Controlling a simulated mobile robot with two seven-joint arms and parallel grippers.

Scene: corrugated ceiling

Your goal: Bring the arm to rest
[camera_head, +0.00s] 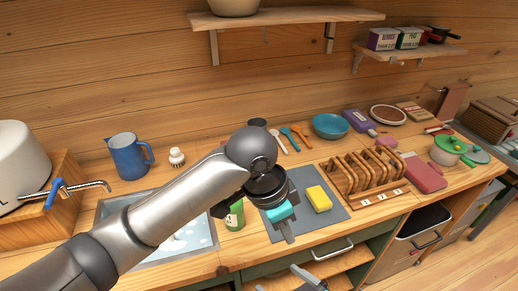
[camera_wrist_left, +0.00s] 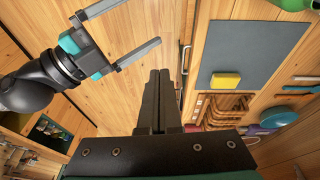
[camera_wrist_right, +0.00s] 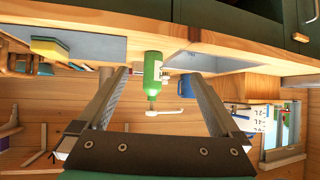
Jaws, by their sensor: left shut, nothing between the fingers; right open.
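My left arm (camera_head: 165,215) reaches in from the left across the sink. Its gripper (camera_head: 289,238) points down over the front of the grey mat (camera_head: 262,222). In the left wrist view the left fingers (camera_wrist_left: 160,85) are together with nothing between them. My right gripper (camera_head: 308,281) shows only partly at the bottom edge of the head view. In the left wrist view the right gripper (camera_wrist_left: 138,28) has its fingers apart. In the right wrist view its fingers (camera_wrist_right: 155,98) are wide open and empty, with a green bottle (camera_wrist_right: 152,75) beyond them.
A yellow sponge (camera_head: 319,198) lies on the mat, with a wooden rack (camera_head: 362,172) to its right. A blue pitcher (camera_head: 127,157) stands behind the sink (camera_head: 185,240). Drawer handles (camera_head: 333,250) stick out from the counter front. The floor in front shows open room.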

